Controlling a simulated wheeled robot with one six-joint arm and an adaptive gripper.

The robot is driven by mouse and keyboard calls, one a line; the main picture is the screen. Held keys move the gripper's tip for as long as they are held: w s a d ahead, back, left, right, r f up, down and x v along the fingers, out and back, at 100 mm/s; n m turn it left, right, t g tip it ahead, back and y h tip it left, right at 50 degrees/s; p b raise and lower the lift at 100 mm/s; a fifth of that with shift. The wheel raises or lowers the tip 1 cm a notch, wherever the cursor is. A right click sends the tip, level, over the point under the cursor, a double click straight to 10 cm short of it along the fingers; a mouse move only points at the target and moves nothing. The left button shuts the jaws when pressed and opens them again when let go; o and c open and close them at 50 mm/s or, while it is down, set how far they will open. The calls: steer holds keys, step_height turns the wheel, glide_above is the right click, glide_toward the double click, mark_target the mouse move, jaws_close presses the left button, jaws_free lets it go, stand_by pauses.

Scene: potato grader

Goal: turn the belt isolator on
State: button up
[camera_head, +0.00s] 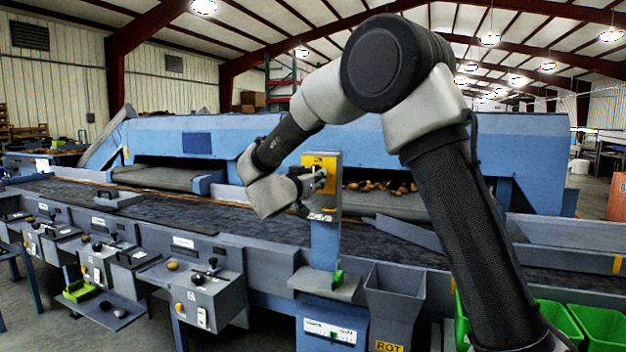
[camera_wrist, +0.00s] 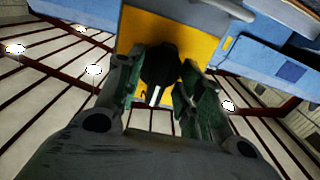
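The belt isolator is a yellow plate (camera_head: 318,165) on a blue post (camera_head: 325,240) beside the conveyor. The wrist view shows the yellow plate (camera_wrist: 203,42) up close, with a black rotary knob (camera_wrist: 158,66) on it. The knob has white marks at its lower end. My gripper (camera_head: 312,182) is at the front of the plate. In the wrist view my gripper's fingers (camera_wrist: 160,85) stand apart, one on each side of the knob and very near it. I cannot tell whether both touch it. The head view hides most of the knob.
A dark conveyor belt (camera_head: 240,225) runs behind the post. Control boxes (camera_head: 205,290) with knobs line the front left. A grey chute marked ROT (camera_head: 392,300) and green bins (camera_head: 600,322) stand at the lower right. A small shelf (camera_head: 318,284) juts out below the isolator.

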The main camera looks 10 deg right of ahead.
steer(key=v, duration=1.1)
steer(key=shift+s+a, duration=0.2)
steer(key=shift+s, duration=0.1)
